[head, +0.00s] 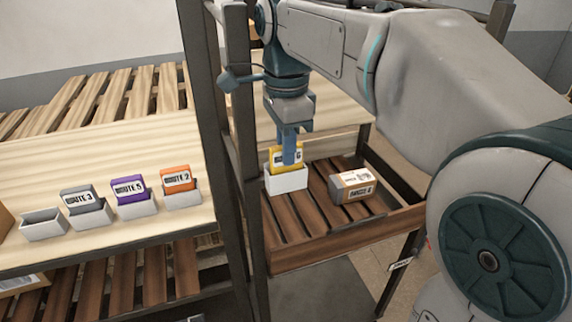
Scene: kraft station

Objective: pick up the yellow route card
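The yellow route card (277,157) stands upright in a white holder (287,181) on the dark slatted wooden shelf. Its label is partly covered by my gripper, and only a "6" shows at its right end. My gripper (288,160) points straight down in front of or around the card's upper part. From this angle the near finger hides the far one, so I cannot tell whether the fingers touch the card or are closed on it.
A small box (355,185) with a white label sits right of the holder on the slatted shelf (300,218). Left of a dark rack post (215,110), a pale table (110,235) carries an empty white holder (44,225) and grey (78,195), purple (127,184) and orange (176,176) cards.

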